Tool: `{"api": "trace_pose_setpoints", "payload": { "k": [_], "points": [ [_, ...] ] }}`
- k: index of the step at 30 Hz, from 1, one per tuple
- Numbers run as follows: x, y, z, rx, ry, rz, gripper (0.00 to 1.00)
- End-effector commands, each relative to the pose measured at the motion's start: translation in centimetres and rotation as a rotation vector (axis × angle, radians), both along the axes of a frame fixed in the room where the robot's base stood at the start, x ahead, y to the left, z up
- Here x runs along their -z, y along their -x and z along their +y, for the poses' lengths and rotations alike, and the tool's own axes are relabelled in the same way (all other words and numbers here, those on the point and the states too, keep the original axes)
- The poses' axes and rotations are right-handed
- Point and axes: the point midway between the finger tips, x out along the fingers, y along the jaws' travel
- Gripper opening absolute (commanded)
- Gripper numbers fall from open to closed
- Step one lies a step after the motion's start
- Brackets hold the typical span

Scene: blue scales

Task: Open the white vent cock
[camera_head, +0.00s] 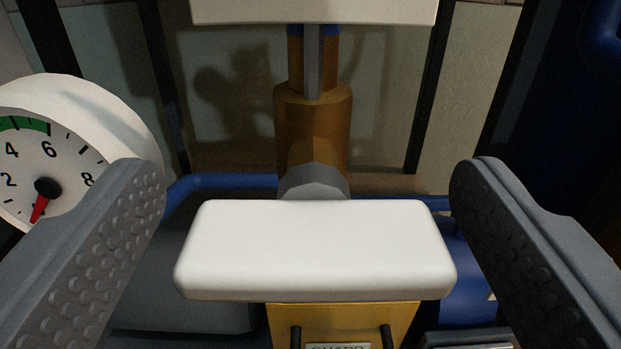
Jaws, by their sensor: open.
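A white block-shaped handle (315,248) lies level across the middle of the head camera view. It sits in front of a grey hub (314,182) on a vertical brass pipe (312,118), and appears to be the vent cock's handle. My gripper (310,190) is open, with one grey studded finger on each side of the handle. There is a gap between each finger and the handle's ends, and neither finger appears to touch it. The gripper holds nothing. The lower part of the pipe is hidden behind the handle.
A white dial gauge (85,140) with a red needle stands at the left, close to the left finger. A pale plate (314,10) crosses the top. A yellow box (343,322) sits below the handle. Blue pipes (220,181) run behind.

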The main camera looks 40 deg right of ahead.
Motion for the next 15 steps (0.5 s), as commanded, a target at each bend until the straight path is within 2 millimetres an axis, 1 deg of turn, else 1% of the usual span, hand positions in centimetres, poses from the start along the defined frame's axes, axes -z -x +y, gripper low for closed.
{"api": "trace_pose_setpoints", "payload": {
  "k": [3, 15],
  "points": [
    [0.04, -0.24, -0.41, 0.001, -0.003, 0.001, 0.80],
    [0.22, -0.44, -0.43, -0.001, -0.006, 0.000, 0.80]
  ]
}}
